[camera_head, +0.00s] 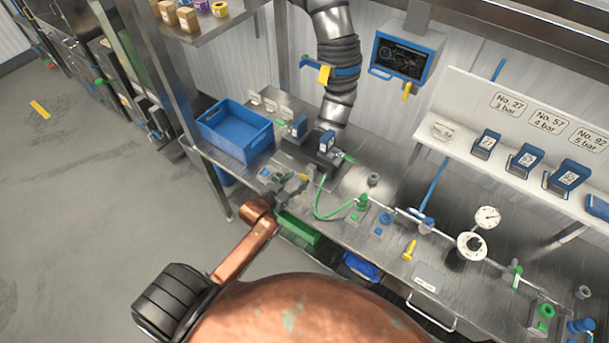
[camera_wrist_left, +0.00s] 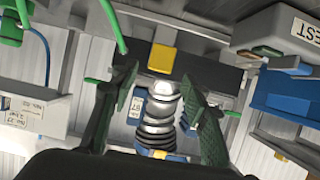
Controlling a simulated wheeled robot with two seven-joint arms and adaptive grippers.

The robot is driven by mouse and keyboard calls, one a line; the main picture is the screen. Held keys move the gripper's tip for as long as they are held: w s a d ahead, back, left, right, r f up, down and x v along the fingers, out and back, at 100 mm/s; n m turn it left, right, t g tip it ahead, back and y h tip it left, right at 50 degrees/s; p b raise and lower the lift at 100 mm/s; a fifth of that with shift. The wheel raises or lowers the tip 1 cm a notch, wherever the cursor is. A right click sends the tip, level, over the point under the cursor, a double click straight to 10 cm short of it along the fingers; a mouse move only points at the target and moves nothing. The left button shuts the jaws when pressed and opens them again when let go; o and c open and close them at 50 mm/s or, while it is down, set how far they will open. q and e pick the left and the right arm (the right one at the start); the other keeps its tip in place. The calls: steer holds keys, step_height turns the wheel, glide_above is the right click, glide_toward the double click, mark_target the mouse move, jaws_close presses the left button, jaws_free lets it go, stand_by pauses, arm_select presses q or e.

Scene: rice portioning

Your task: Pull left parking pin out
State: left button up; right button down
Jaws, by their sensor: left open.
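My left gripper (camera_head: 298,186) is above the left part of the steel bench, at the front of a dark fixture (camera_head: 297,158). In the left wrist view its two dark green fingers (camera_wrist_left: 163,104) are apart, with nothing held between them. A yellow block-shaped piece (camera_wrist_left: 162,58) sits at the dark fixture's edge, just beyond the fingertips and between their lines; it may be the left parking pin's handle. A small yellow piece (camera_head: 304,177) shows beside the gripper in the head view. The pin's shaft is not visible. My right gripper is not in view.
A blue bin (camera_head: 241,146) stands left of the fixture. A green hose (camera_head: 320,207) curves over the bench to its right. A ribbed metal duct (camera_head: 339,75) hangs behind. A gauge (camera_head: 487,217) and a yellow-handled part (camera_head: 409,249) are farther right.

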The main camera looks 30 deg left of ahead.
mark_target(304, 175)
arm_select(q)
steer(key=shift+x, duration=2.7)
steer(key=shift+c, duration=0.4)
jaws_close()
